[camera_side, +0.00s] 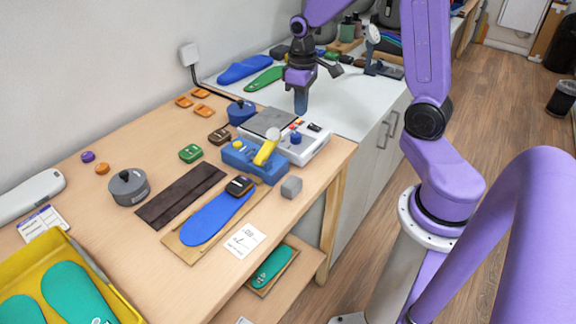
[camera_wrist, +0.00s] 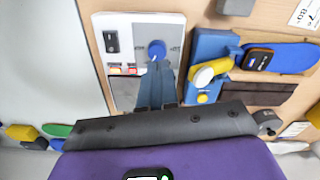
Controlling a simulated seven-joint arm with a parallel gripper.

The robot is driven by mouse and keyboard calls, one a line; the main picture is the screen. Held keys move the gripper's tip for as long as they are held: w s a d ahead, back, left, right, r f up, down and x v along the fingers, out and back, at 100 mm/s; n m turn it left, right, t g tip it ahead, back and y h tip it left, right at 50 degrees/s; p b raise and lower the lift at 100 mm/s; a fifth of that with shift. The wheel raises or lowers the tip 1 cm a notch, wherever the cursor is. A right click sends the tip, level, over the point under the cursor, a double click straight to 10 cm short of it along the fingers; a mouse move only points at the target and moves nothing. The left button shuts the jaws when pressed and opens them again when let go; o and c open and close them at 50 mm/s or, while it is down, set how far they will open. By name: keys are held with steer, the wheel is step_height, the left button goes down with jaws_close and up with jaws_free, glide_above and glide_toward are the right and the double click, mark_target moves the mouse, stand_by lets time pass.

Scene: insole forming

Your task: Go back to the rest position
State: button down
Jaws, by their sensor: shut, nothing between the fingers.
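My gripper (camera_side: 301,111) points down above the back right of the wooden table, near the white press unit with its grey plate. Its fingers are shut together with nothing between them. In the wrist view, the closed blue-grey fingers (camera_wrist: 157,68) appear just below the blue knob (camera_wrist: 157,50) of the white unit (camera_wrist: 125,25). The gripper looks raised above that unit, though its exact height is hard to tell.
A blue device (camera_side: 240,163) with a yellow handle (camera_side: 266,149) stands beside the white unit. A blue insole (camera_side: 205,223) lies on a board in front. A grey pot (camera_side: 129,187) and a yellow tray (camera_side: 97,273) are at left. A white counter (camera_side: 345,112) extends behind.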

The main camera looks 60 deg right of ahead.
steer(key=s+a+r+n, duration=0.25)
steer(key=s+a, duration=0.25)
steer(key=a, duration=0.3)
steer(key=s+a+n, duration=0.3)
steer(key=s, duration=0.6)
steer(key=s+a+r+n, duration=0.1)
steer(key=s+a+n, duration=0.3)
steer(key=s, duration=0.5)
steer(key=shift+r+n, duration=0.1)
steer(key=shift+n, duration=0.15)
